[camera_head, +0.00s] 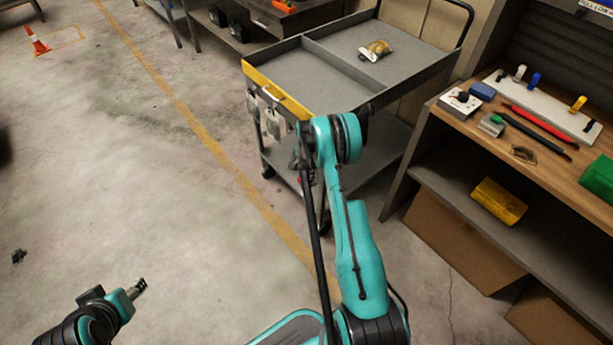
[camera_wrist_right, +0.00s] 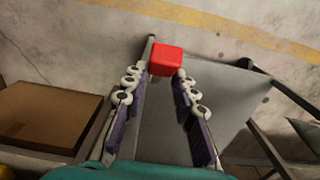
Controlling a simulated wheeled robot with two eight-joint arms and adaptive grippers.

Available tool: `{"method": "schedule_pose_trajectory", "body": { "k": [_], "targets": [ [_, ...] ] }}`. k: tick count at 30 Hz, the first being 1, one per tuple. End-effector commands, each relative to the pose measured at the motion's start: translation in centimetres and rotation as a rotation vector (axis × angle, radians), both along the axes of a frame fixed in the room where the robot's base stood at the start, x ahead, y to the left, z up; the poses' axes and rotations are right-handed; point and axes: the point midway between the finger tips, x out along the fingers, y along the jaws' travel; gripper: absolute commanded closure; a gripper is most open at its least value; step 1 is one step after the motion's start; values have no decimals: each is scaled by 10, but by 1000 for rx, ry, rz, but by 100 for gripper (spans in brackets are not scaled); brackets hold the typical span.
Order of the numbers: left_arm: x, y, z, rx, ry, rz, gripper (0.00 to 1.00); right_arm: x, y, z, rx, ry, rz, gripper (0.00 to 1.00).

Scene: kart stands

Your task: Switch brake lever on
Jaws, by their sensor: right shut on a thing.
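In the right wrist view a red block-shaped piece (camera_wrist_right: 166,60), which looks like the end of the brake lever, sits between the fingertips of my right gripper (camera_wrist_right: 163,73). The gripper is shut on it. The rest of the lever is hidden. In the head view my right arm reaches down beside the grey kart stand (camera_head: 275,72), near its yellow front edge, and hides most of my right gripper. A small bit of red (camera_head: 300,181) shows there. My left gripper (camera_head: 138,288) is at the lower left over bare floor, away from the stand; its finger opening is too small to judge.
A yellow-and-white item (camera_head: 375,50) lies on the stand's upper tray. A wooden workbench (camera_head: 545,165) with tools stands at right, with cardboard boxes (camera_head: 455,243) below. The floor at left is mostly clear, with a traffic cone (camera_head: 37,42) far off.

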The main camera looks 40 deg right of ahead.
Motion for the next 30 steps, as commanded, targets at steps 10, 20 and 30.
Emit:
{"method": "schedule_pose_trajectory", "body": {
  "k": [10,20,30],
  "targets": [
    [0,0,0,0,0,0,51,0,-2,0,-4,-1,-2,52],
    [0,0,1,0,0,0,51,-1,13,-9,-2,0,0,52],
    [0,0,2,0,0,0,51,-2,45,-45,-1,0,1,52]
  ]
}}
